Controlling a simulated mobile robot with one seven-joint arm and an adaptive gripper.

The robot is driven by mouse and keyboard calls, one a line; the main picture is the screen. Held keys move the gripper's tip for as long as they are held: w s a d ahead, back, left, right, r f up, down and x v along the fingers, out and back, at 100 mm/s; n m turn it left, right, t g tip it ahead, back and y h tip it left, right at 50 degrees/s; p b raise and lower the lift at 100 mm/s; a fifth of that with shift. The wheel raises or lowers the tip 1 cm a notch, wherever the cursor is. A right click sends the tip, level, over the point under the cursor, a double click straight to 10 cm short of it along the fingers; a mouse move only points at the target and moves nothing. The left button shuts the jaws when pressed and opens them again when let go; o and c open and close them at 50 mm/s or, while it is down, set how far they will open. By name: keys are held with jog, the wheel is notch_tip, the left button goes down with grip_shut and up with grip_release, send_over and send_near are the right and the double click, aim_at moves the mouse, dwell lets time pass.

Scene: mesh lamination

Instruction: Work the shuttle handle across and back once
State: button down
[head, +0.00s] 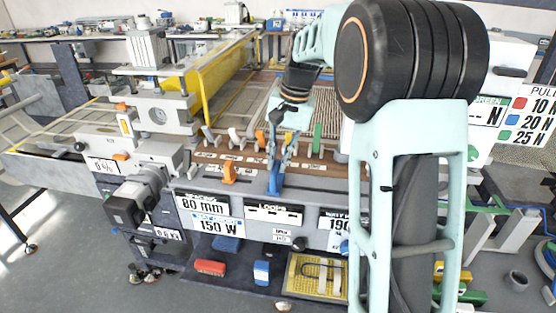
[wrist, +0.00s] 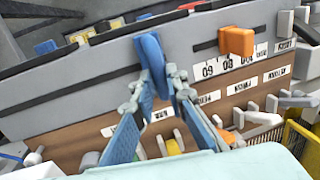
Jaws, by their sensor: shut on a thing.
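A blue upright handle (head: 274,179), which I take to be the shuttle handle, stands at the front edge of the machine's brown scale panel. It also shows in the wrist view (wrist: 150,58), rising between my fingertips. My gripper (head: 279,150) reaches down over it from behind my arm; in the wrist view my gripper (wrist: 161,84) has a fingertip on either side of the handle and is shut on it. The handle's lower end is partly hidden by the fingers in the wrist view.
An orange handle (head: 229,173) stands to the left on the same panel, and also shows in the wrist view (wrist: 236,41). Several small pale levers line the panel's back. A yellow mesh frame (head: 222,70) rises behind. My arm covers the panel's right part.

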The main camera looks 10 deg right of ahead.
jog(key=s+d, duration=0.1)
jog(key=d, duration=0.2)
jog(key=s+d, duration=0.1)
jog(key=d, duration=0.2)
jog(key=s+d, duration=0.2)
jog(key=d, duration=0.1)
jog(key=shift+d, duration=0.2)
jog(key=shift+w, duration=0.1)
jog(key=c, duration=1.9)
grip_release()
jog(key=shift+c, duration=0.2)
notch_tip(320, 180, up, 10)
